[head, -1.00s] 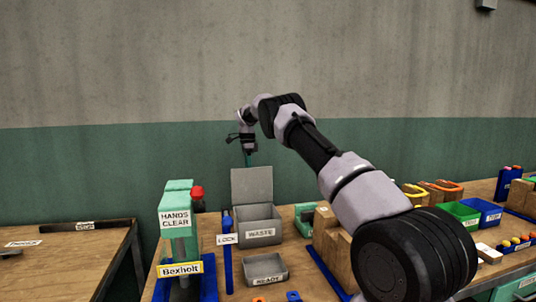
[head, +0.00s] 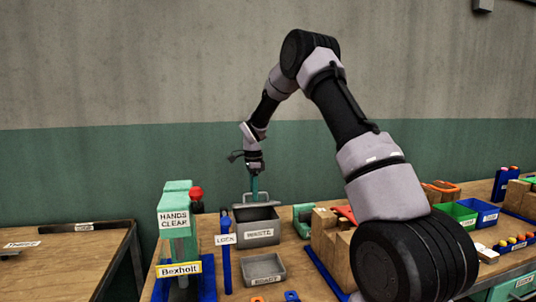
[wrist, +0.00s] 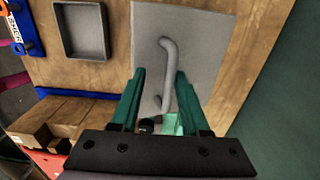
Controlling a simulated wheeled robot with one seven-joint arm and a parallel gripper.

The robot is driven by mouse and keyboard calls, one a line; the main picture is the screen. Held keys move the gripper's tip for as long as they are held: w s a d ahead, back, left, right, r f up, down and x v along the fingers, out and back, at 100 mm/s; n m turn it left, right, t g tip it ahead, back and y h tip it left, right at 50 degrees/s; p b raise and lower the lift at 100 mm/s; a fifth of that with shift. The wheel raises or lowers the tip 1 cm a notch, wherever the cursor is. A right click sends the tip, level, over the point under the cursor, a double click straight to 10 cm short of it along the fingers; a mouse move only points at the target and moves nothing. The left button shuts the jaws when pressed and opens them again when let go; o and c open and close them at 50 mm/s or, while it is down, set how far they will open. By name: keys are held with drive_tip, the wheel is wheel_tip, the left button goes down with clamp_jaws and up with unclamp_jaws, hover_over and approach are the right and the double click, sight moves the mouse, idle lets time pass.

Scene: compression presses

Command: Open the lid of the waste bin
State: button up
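The waste bin (head: 261,233) stands on the bench behind the ready tray. Its mouth looks dark in the head view. The bin's grey lid (wrist: 212,30) fills the upper middle of the wrist view, its face with the bent handle (wrist: 181,66) towards the camera. In the head view the lid shows at most as a thin light strip at the bin's back; its exact angle is unclear. My gripper (wrist: 161,72) is open, its green fingers spread either side of the handle in the picture. I cannot tell whether they touch it.
A ready tray (head: 264,282) stands in front of the bin. A teal press (head: 175,240) and a blue lock post (head: 226,270) are at its left. The wall is close behind.

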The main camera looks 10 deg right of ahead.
drive_tip(key=shift+s+f+t, duration=1)
drive_tip(key=shift+f+t, duration=0.2)
drive_tip(key=shift+t, duration=0.2)
drive_tip(key=s+d+r+n, duration=0.1)
drive_tip(key=s+r, duration=0.2)
drive_tip(key=r, duration=0.3)
drive_tip(key=s+r+n, duration=0.1)
drive_tip(key=s+r, duration=0.2)
drive_tip(key=r, duration=0.4)
drive_tip(key=s+d+r+n+t, duration=0.1)
drive_tip(key=s+r, duration=0.2)
drive_tip(key=r, duration=0.3)
drive_tip(key=shift+d+r, duration=0.25)
drive_tip(key=shift+d, duration=0.05)
